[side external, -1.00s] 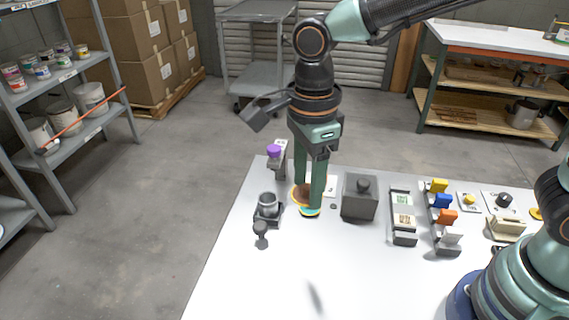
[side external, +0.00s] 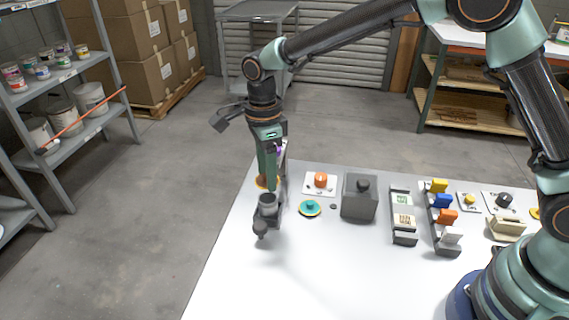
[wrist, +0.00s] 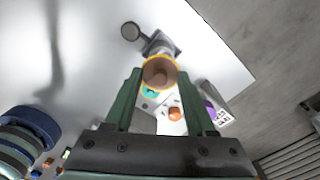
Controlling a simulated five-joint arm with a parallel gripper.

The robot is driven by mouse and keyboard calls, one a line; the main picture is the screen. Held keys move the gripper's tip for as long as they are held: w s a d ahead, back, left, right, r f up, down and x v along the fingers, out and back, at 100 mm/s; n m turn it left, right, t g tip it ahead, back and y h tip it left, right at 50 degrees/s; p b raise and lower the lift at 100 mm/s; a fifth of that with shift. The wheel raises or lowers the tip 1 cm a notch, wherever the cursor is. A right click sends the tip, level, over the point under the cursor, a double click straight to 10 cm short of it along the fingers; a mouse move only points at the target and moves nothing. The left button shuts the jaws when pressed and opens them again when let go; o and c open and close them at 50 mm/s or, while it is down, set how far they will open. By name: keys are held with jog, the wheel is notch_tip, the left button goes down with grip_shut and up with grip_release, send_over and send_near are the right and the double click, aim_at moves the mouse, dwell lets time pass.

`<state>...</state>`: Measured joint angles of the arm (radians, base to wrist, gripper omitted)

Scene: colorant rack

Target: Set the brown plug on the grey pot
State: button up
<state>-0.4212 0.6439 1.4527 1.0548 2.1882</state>
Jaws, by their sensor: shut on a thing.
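The brown plug (wrist: 159,72), a round brown piece with a yellow rim, is between the fingers of my gripper (wrist: 158,84). My gripper is shut on it. In the side view the plug (side external: 263,183) shows just above and slightly left of the grey pot (side external: 268,202), partly hidden by the fingers. The grey pot stands upright on the white table, in a dark holder with a round knob at its front. In the wrist view the pot (wrist: 160,44) is partly hidden by the plug. I cannot tell whether plug and pot touch.
A dark grey block (side external: 359,197) stands further right. A purple-topped item is partly hidden behind my gripper. The table's front is clear.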

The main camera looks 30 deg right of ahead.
jog(key=shift+w+f, duration=0.1)
jog(key=shift+f, duration=1.95)
jog(key=shift+f, duration=0.5)
dwell(1.0)
jog(key=o, duration=1.4)
jog(key=shift+o, duration=0.6)
jog(key=shift+r, duration=0.1)
jog(key=shift+r, duration=2.45)
